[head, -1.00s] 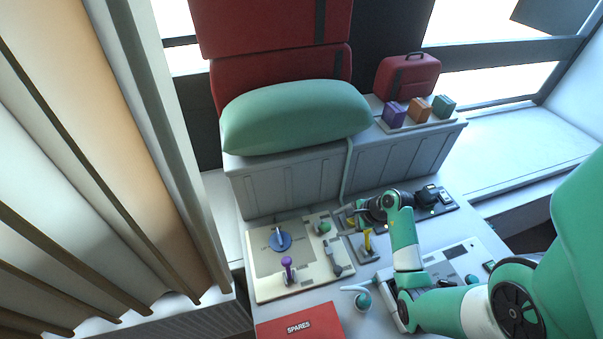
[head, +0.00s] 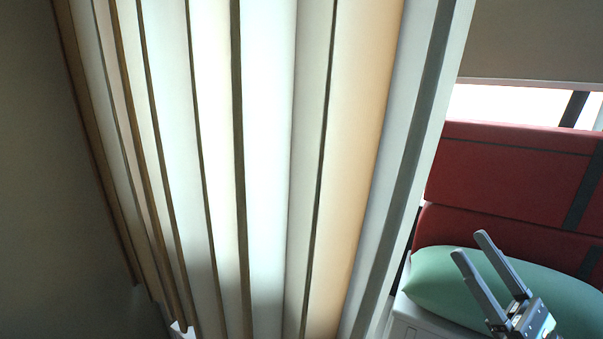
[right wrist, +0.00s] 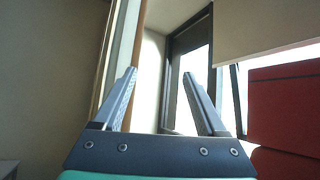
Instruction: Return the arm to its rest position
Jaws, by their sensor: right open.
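My right gripper (head: 472,258) shows at the lower right of the head view, pointing up, with its two grey fingers apart. It appears in front of the green pillow (head: 430,286), with nothing between the fingers. In the right wrist view the same two fingers (right wrist: 158,90) stand well apart and empty, facing a window and wall. My left gripper is in neither view. The rest of my right arm is cut off at the picture edge.
A red padded backrest (head: 500,185) stands behind the pillow. In the right wrist view a window (right wrist: 195,75) and a blind (right wrist: 262,32) show ahead.

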